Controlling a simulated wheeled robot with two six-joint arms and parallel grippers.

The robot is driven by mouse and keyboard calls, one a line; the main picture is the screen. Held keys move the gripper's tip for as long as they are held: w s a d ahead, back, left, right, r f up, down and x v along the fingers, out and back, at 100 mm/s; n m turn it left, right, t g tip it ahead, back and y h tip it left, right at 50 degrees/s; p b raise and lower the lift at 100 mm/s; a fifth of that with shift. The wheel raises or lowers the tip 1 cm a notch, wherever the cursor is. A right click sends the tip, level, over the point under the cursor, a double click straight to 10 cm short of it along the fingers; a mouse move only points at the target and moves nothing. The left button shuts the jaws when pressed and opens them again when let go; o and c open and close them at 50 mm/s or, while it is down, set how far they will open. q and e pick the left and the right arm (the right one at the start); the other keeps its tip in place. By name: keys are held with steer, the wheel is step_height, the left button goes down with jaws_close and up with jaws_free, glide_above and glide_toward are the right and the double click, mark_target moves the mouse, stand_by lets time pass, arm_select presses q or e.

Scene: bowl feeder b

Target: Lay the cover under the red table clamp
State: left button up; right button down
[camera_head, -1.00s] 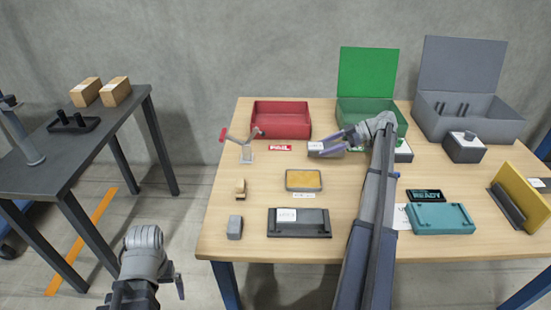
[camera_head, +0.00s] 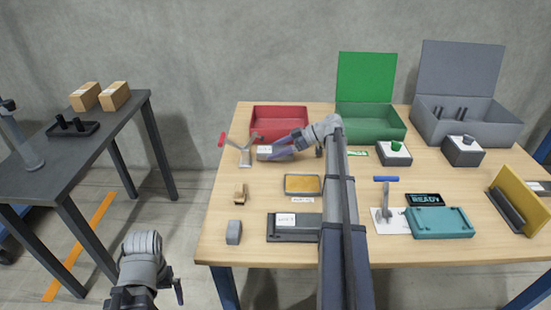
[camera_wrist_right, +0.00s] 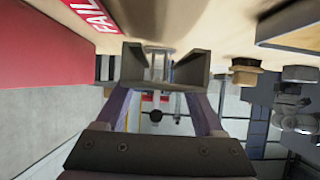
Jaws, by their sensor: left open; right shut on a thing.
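The red table clamp (camera_head: 240,152), a metal clamp with a red handle, stands at the table's back left. My right gripper (camera_head: 282,149) is shut on the cover (camera_head: 264,153), a small grey piece with a pale label, just right of the clamp. Whether they touch is unclear. In the right wrist view the cover (camera_wrist_right: 134,65) shows as a dark channel-like shape between the fingers, with the clamp (camera_wrist_right: 158,66) beyond it. My left gripper (camera_head: 177,284) is open and empty, off the table's left front.
A red bin (camera_head: 279,118) stands behind the clamp. A wooden piece (camera_head: 240,193), a grey block (camera_head: 234,232) and a yellow-topped tray (camera_head: 302,184) lie in front. A blue-handled clamp (camera_head: 386,198) stands further right. My right arm crosses the table's middle.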

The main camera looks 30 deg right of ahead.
mark_target(275, 164)
steer(key=shift+f+b, duration=1.85)
steer(key=shift+r, duration=0.15)
steer(key=shift+c, duration=2.3)
jaws_free()
steer(key=shift+f, duration=0.2)
steer(key=o, duration=0.5)
steer(key=shift+c, duration=0.2)
steer(key=shift+r, duration=0.1)
